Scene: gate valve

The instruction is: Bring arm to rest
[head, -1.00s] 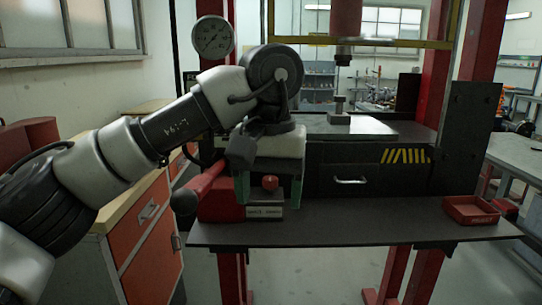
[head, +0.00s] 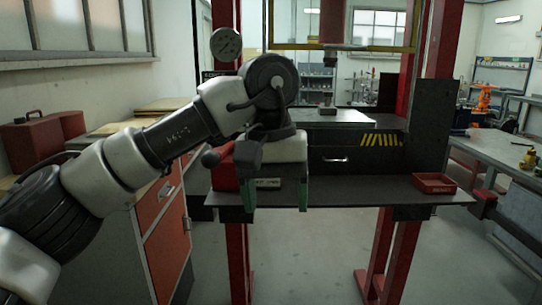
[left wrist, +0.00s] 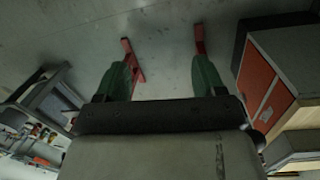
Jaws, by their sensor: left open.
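My left arm comes in from the left in the head view. My left gripper (head: 276,193) points down in front of the press's dark shelf, with its two green-tipped fingers apart and nothing between them. In the left wrist view the open fingers (left wrist: 161,80) stand wide apart over bare grey floor. Behind the gripper, a red block with a label plate (head: 268,183) and a dark-knobbed lever (head: 211,158) are partly hidden. My right gripper does not show.
The red-framed press has a grey plate (head: 340,117) and a drawer (head: 336,160). A small red tray (head: 434,183) sits at the shelf's right end. An orange-fronted cabinet (head: 160,215) stands left, close to my arm. A workbench (head: 505,150) is at right. The floor in front is clear.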

